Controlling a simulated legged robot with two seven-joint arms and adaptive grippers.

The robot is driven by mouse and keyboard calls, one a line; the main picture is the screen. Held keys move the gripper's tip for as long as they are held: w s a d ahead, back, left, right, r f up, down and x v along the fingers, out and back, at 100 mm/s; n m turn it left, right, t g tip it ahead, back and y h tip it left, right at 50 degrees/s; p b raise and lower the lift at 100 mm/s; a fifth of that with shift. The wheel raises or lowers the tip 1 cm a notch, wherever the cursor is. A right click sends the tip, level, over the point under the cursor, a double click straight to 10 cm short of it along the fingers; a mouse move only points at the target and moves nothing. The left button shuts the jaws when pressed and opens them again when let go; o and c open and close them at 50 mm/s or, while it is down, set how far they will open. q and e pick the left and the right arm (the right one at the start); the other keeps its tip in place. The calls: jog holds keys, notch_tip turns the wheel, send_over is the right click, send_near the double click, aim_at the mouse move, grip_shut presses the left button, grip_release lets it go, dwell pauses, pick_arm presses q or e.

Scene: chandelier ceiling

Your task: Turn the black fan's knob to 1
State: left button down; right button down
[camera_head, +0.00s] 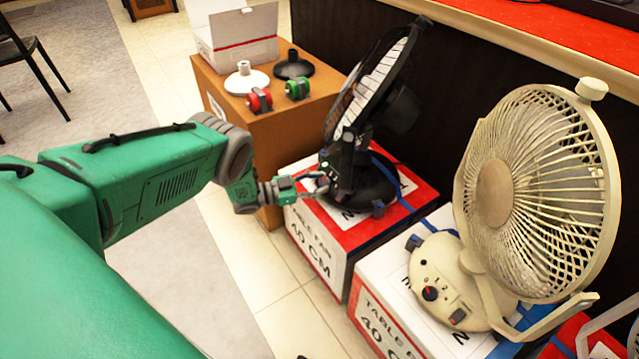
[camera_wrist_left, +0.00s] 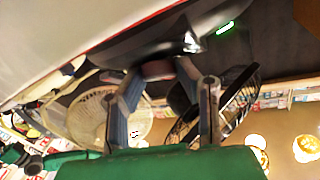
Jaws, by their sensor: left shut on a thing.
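The black fan (camera_head: 362,110) stands on a red and white box, its grille facing left and a small green light on its stem. My left gripper (camera_head: 318,183) reaches in from the left to the front of the fan's black base. In the left wrist view my left gripper (camera_wrist_left: 160,78) has its fingers shut on a small round knob (camera_wrist_left: 157,69) below the dark base. In the head view the fingers cover the knob, so its setting cannot be read. The green light also shows in the left wrist view (camera_wrist_left: 225,28). My right gripper is not in view.
A beige fan (camera_head: 535,190) stands on another box at the right, with a numbered dial (camera_head: 430,293). The black fan's box (camera_head: 320,245) is marked TABLE FAN. Tiled floor lies free below.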

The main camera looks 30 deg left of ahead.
pick_arm(q)
jog(key=shift+s+a, duration=0.1)
jog(key=c, duration=1.2)
grip_release()
jog(key=v, duration=1.2)
jog(key=shift+f, duration=0.15)
